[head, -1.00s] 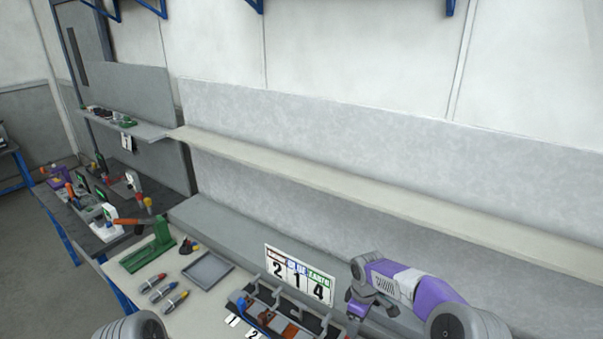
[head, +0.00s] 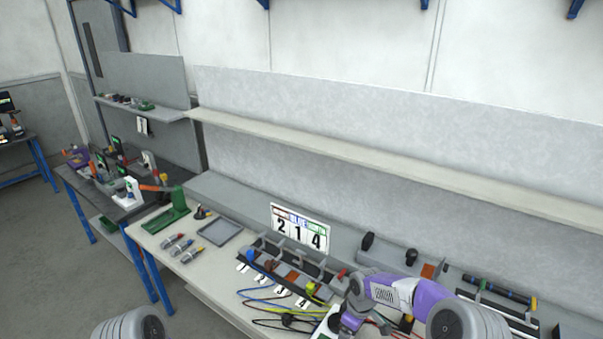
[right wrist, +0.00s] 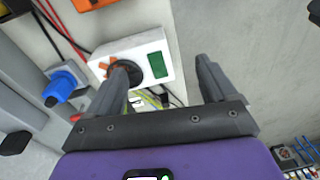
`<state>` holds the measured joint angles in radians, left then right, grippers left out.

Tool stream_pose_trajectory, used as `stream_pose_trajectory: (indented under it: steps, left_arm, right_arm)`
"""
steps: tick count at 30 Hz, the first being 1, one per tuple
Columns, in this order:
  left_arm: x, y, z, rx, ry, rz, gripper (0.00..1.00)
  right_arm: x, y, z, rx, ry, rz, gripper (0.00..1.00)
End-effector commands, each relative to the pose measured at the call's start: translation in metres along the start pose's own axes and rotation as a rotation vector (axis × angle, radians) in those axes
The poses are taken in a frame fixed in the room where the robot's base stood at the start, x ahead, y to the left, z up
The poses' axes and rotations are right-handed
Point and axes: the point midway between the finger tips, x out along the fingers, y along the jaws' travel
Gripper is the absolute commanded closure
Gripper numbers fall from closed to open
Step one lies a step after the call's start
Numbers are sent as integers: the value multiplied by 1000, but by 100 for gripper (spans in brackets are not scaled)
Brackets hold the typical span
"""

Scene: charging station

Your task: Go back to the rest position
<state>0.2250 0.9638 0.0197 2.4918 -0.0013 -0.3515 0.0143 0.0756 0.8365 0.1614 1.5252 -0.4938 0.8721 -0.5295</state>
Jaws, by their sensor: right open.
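My right gripper (right wrist: 162,68) is open with nothing between its fingers in the right wrist view. A white meter (right wrist: 140,62) with a green display and a dark dial lies beyond the fingers, and the left finger covers part of it. In the head view my purple and grey right arm reaches over the front right of the workbench (head: 158,243), and its fingers are hard to make out. Only a rounded grey part of my left arm shows at the bottom left; my left gripper is out of frame.
A black tray (head: 262,252) with compartments stands before a number sign (head: 299,229). Loose cables (head: 268,301) lie in front. A grey tray (head: 199,234) and a green stand (head: 172,212) are further left. A long shelf (head: 330,152) runs above. Open floor (head: 40,265) is at left.

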Motion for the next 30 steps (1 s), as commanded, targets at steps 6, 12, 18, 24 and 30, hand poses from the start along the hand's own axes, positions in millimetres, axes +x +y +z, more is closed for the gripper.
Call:
stream_pose_trajectory:
  steps: [6,12,18,24,30]
  left_arm:
    - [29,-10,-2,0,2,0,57]
    - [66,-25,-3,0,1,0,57]
    - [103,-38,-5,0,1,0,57]
    - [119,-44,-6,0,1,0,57]
    - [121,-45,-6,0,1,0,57]
  right_arm:
    - [86,-44,15,154,70,-97,15]
    - [184,-111,48,454,139,-213,15]
    - [257,-178,103,852,156,-269,15]
    - [280,-210,141,1084,145,-250,15]
    - [281,-215,148,1127,143,-242,15]
